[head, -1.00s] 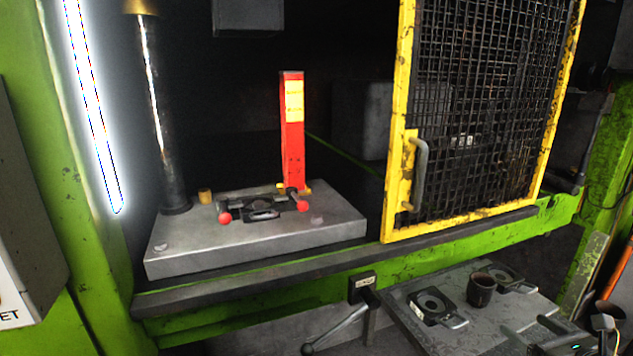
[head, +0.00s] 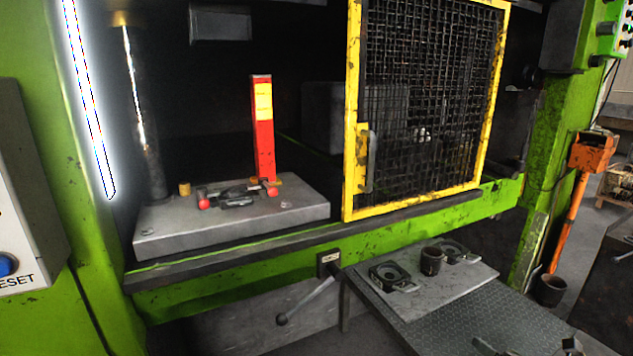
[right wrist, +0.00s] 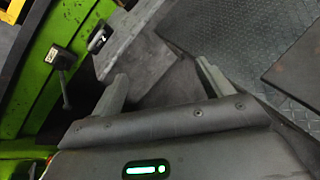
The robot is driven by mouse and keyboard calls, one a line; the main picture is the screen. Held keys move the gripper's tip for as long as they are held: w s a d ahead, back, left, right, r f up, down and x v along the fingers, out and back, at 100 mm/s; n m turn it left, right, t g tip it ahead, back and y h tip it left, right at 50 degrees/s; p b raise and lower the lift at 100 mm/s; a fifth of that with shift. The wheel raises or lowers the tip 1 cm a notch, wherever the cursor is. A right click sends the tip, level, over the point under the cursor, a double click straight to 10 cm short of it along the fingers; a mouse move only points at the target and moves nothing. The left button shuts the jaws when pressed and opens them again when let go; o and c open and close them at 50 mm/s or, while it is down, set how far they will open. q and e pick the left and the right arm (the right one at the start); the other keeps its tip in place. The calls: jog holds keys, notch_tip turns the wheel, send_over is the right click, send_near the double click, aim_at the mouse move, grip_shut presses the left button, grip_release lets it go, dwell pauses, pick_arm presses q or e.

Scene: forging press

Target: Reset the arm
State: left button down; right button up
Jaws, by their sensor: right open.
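My right gripper (head: 524,346) shows at the bottom edge of the head view, above the dark tread-plate surface. In the right wrist view its two fingers (right wrist: 160,80) stand wide apart with nothing between them. My left gripper is in neither view now.
The press has a yellow mesh guard (head: 352,185), a steel bed (head: 170,234) and a lever (head: 305,303). A side table (head: 415,308) holds a dark cup (head: 432,261) and die parts (head: 393,277). A control box with a blue button (head: 7,264) is at left. An orange post (head: 568,215) stands at right.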

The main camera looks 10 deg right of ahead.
jog(key=s+a+f+m+g+h, duration=0.1)
jog(key=s+a+f+m+g, duration=0.5)
jog(key=s+f+m, duration=0.7)
jog(key=s+a+f+m+g+y, duration=0.15)
jog(key=s+a+m, duration=0.25)
jog(key=a+m, duration=0.4)
jog(key=s+a+f+m+g+y, duration=0.1)
jog(key=s+a+f+m+g, duration=0.2)
jog(key=a+m, duration=0.45)
jog(key=s+f, duration=0.3)
jog(key=f, duration=2.3)
jog(key=s+d+f+g, duration=0.2)
jog(key=s+d+f, duration=0.1)
jog(key=s+f, duration=1.2)
jog(key=shift+s+n+h, duration=0.35)
jog(key=shift+s, duration=0.1)
jog(key=shift+r, duration=0.1)
